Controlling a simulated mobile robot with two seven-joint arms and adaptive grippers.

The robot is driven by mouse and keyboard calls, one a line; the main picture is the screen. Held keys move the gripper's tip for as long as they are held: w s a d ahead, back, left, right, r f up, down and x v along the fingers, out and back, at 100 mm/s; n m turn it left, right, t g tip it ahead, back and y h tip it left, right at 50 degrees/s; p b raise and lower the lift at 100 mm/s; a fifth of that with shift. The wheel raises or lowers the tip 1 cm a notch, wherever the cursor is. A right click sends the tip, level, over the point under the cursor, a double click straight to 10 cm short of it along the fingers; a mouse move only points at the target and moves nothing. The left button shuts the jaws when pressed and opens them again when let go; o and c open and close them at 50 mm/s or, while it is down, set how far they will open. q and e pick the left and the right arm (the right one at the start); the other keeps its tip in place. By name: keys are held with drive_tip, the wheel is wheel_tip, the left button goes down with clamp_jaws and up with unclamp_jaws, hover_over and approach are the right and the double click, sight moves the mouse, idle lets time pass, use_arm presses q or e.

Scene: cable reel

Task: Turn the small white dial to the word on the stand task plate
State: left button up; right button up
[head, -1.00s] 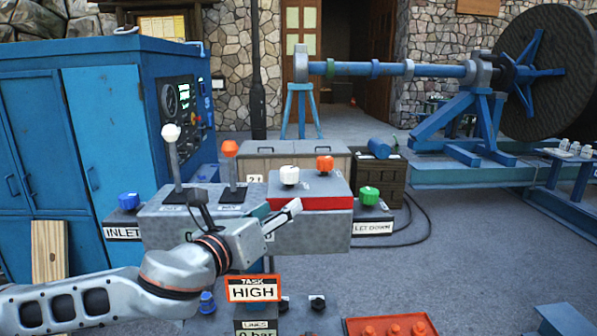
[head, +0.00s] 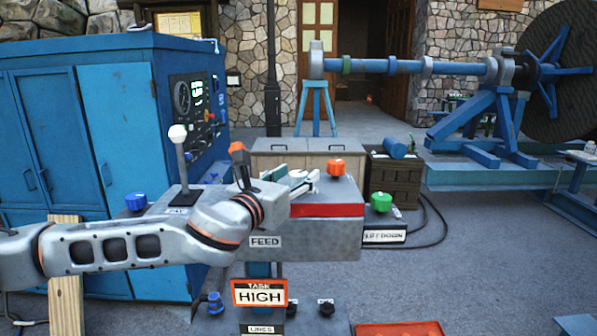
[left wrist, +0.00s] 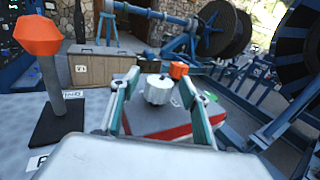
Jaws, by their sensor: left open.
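The small white dial (left wrist: 159,90) shows in the left wrist view, on the grey top of the control box beside a red band. My left gripper (head: 296,175) is open above the box top. In the left wrist view, its two fingers (left wrist: 158,80) stand on either side of the dial; whether they touch it I cannot tell. The task plate (head: 259,293) reads HIGH on a stand in front of the box. My right gripper is not in view.
An orange knob (head: 336,168) sits behind the dial. A green knob (head: 381,202) is at right, a blue knob (head: 136,202) at left. A white-topped lever (head: 178,150) and an orange-topped lever (left wrist: 55,65) stand left of the gripper. Open floor lies at right.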

use_arm(q)
drive_tip(key=shift+w+d, duration=0.3)
drive_tip(key=shift+w, duration=0.35)
drive_tip(key=c, duration=1.1)
